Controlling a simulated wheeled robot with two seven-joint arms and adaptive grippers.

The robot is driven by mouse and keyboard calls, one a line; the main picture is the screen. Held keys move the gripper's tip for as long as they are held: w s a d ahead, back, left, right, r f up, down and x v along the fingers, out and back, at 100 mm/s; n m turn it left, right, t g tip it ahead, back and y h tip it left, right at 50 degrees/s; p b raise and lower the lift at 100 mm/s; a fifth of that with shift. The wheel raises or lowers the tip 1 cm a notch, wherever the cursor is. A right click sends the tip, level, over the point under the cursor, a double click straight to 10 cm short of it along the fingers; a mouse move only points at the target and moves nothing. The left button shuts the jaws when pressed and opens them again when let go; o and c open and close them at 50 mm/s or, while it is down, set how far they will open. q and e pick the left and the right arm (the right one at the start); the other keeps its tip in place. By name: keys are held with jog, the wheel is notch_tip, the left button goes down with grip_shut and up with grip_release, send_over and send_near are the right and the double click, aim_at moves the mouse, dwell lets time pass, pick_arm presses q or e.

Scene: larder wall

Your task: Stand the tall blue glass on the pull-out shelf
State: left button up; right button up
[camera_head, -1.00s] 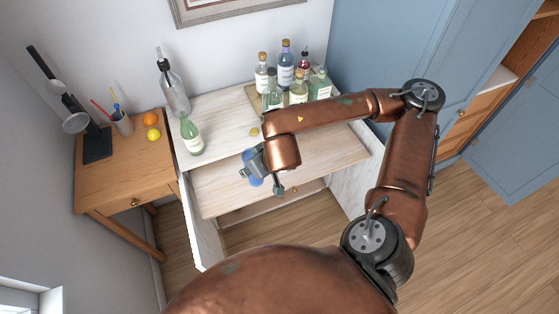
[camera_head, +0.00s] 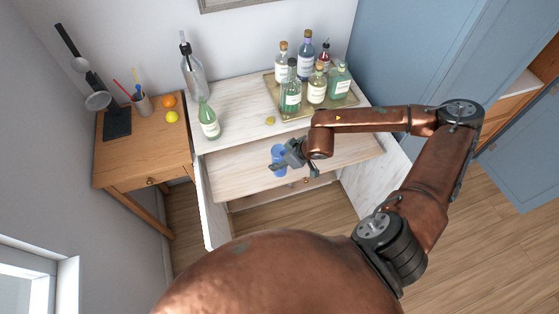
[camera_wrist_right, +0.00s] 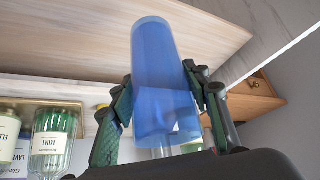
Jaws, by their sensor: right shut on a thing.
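The tall blue glass (camera_head: 278,154) is over the middle of the pale wooden pull-out shelf (camera_head: 232,175) in the head view. My right gripper (camera_head: 281,160) comes in from the right and is shut on the glass's side. In the right wrist view, the blue glass (camera_wrist_right: 163,75) fills the middle, between the two dark fingers of the right gripper (camera_wrist_right: 160,95). The glass looks close to upright in the head view. I cannot tell whether its base touches the shelf board. My left gripper is not in view.
A brass tray (camera_head: 292,117) with several bottles stands on the white top behind the shelf. The shelf's left part is clear. A wooden side table (camera_head: 140,162) stands left.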

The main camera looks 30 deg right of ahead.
jog(key=shift+w+d+f+p, duration=0.25)
jog(key=shift+w+f, duration=0.35)
jog(key=shift+f, duration=0.8)
jog(key=shift+w+d+f+p, duration=0.25)
jog(key=shift+w+f, duration=0.4)
jog(key=shift+f, duration=0.75)
jog(key=shift+w+d+f+p, duration=0.1)
jog(key=shift+w+d+f, duration=0.35)
jog(key=shift+f, duration=0.95)
jog(key=shift+w+a, duration=0.15)
jog(key=shift+a, duration=0.05)
jog(key=shift+f, duration=0.2)
jog(key=o, duration=1.4)
jog(key=shift+r, duration=0.15)
jog(key=shift+d+r, duration=0.15)
jog(key=shift+r, duration=0.15)
jog(key=b+v, duration=0.1)
jog(key=v, duration=1)
jog(key=shift+s+r, duration=0.15)
jog(key=shift+s, duration=0.1)
